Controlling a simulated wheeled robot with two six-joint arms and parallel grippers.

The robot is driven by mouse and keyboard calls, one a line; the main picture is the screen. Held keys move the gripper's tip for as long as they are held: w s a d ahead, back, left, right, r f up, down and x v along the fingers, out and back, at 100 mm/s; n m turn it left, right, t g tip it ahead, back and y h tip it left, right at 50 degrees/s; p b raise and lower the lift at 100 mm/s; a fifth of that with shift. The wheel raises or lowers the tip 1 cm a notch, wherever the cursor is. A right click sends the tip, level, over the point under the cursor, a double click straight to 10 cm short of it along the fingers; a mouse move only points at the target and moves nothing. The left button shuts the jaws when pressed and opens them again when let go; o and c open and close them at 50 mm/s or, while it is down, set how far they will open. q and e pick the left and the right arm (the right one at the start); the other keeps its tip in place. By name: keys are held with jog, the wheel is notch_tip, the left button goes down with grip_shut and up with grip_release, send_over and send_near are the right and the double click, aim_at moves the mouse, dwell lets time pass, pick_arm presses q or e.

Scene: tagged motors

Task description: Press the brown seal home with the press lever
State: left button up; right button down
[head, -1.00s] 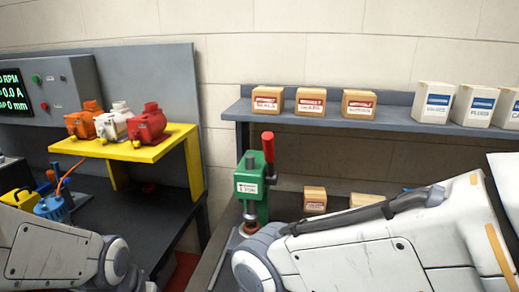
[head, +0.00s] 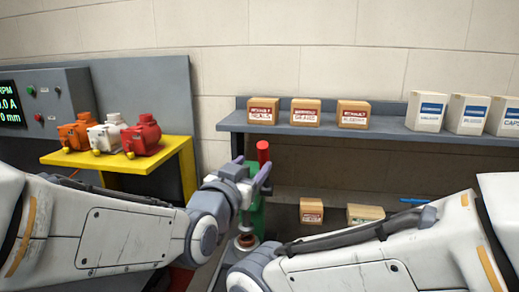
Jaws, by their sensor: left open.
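The green press (head: 256,217) stands on the dark bench, partly hidden behind my left gripper. Its lever has a red handle (head: 263,152) that points up. My left gripper (head: 253,165) is open, with its fingers pointing up around the lower end of the red handle in the picture. I cannot tell whether it touches the handle. A small brown ring, seemingly the brown seal (head: 246,241), shows low on the press under the ram. How far it is seated cannot be told. My right arm enters from the right, and its gripper is out of view.
A yellow stand (head: 178,147) at left holds an orange, a white and a red motor. A grey shelf (head: 370,131) at back right holds several labelled boxes. Two small boxes and a blue item lie below it. A control panel (head: 45,98) stands far left.

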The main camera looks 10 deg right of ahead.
aim_at(266, 150)
pick_arm(q)
jog(key=shift+w+d+r, duration=0.2)
jog(key=shift+d+r, duration=0.1)
jog(key=shift+d, duration=0.1)
jog(key=p+x, duration=0.3)
jog(key=x, duration=0.5)
jog(key=shift+w+r+p, duration=0.1)
jog(key=shift+p, duration=0.2)
jog(key=shift+w+d, duration=0.45)
jog(key=shift+w, duration=0.15)
grip_shut()
jog(key=shift+s, duration=0.1)
